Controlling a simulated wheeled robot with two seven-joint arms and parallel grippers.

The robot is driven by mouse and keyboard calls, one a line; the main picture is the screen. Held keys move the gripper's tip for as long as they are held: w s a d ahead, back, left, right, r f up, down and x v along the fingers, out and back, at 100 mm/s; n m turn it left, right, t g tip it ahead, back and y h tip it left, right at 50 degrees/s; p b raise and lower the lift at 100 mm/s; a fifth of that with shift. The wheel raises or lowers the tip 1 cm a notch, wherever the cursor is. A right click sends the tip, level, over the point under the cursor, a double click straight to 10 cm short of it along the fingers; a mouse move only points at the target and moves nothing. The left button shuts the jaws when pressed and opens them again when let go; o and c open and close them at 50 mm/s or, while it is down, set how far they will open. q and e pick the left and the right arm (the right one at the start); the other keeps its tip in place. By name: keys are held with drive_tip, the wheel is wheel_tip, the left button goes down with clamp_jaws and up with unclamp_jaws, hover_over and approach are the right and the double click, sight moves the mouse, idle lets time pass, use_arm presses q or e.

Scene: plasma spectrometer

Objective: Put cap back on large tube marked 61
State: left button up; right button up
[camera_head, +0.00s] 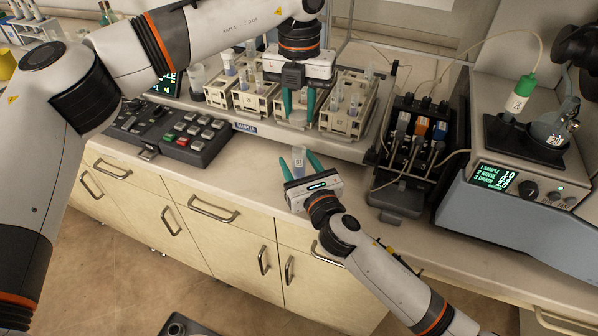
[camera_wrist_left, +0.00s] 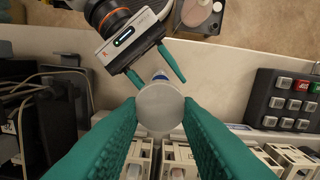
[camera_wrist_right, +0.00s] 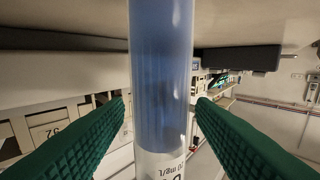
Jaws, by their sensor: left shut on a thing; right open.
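The cap (camera_head: 298,118), a pale round disc, is pinched between the green fingertips of my left gripper (camera_head: 298,104). The left wrist view shows the cap (camera_wrist_left: 160,108) face-on, hiding most of the tube. The large tube (camera_head: 299,155) is clear with bluish contents and is upright in front of the rack shelf, below and nearer than the cap. My right gripper (camera_head: 298,165) is open, with a finger on each side of the tube. In the right wrist view the tube (camera_wrist_right: 162,80) passes between the fingers, with gaps beside it. Its label is partly cut off; no 61 is readable.
Cream tube racks (camera_head: 345,108) with several tubes stand behind the grippers. A control panel (camera_head: 172,130) is at left. A black pump unit (camera_head: 415,145) with hoses is close at right, beside the spectrometer (camera_head: 530,190). The counter's front strip (camera_head: 235,178) is clear.

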clamp_jaws()
use_arm(q)
drive_tip(key=shift+f, duration=2.5)
drive_tip(key=shift+f, duration=0.1)
drive_tip(key=shift+f, duration=0.8)
drive_tip(key=shift+f, duration=0.55)
